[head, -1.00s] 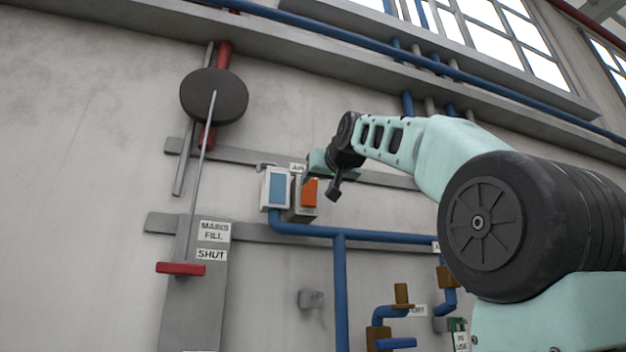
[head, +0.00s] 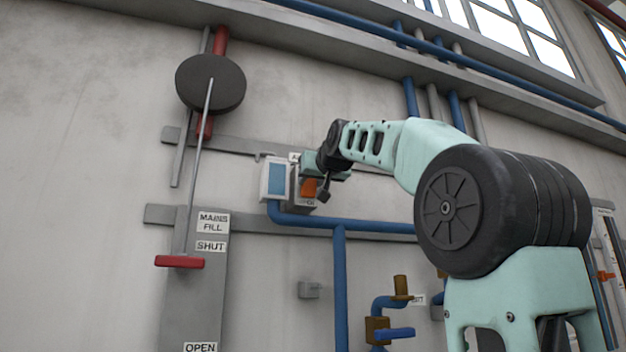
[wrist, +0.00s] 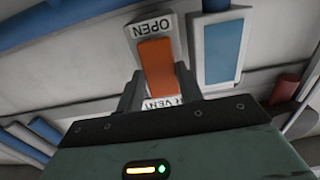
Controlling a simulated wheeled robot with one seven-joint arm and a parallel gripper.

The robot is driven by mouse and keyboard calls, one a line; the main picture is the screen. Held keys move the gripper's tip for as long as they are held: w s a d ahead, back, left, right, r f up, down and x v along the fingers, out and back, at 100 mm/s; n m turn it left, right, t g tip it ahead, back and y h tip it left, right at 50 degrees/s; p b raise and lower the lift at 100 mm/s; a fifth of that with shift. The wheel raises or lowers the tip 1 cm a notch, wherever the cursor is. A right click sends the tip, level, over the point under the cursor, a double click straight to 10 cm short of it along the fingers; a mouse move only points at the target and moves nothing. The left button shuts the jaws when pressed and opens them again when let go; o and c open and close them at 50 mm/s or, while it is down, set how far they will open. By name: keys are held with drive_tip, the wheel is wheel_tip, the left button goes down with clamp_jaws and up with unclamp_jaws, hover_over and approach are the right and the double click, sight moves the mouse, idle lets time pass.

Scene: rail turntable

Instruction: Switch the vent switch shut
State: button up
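The vent switch is an orange rocker (wrist: 157,50) on a grey box. In the head view the orange rocker (head: 307,187) is partly covered by my gripper. My gripper (wrist: 158,88) is open, its two dark fingers apart on either side of the switch's line, with nothing held. I cannot tell whether the fingers touch the switch.
A white box with a blue panel (head: 276,181) stands close beside the switch. A blue pipe (head: 340,270) runs below. A long lever with a red handle (head: 180,262) and black round weight (head: 211,82) is to the left. Brass and blue valve parts (head: 377,330) are lower right.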

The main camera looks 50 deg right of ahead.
drive_tip(key=r+p, duration=0.1)
drive_tip(key=p, duration=0.2)
drive_tip(key=shift+w+r+g+y, duration=0.1)
drive_tip(key=shift+r+g+y, duration=0.05)
drive_tip(key=shift+g+y, duration=0.2)
drive_tip(key=shift+d+r+g+y, duration=0.15)
drive_tip(key=shift+g+y, duration=0.6)
drive_tip(key=shift+g, duration=0.6)
drive_tip(key=o, duration=1)
drive_tip(key=v, duration=1.2)
drive_tip(key=shift+r, duration=0.15)
drive_tip(key=shift+w, duration=0.15)
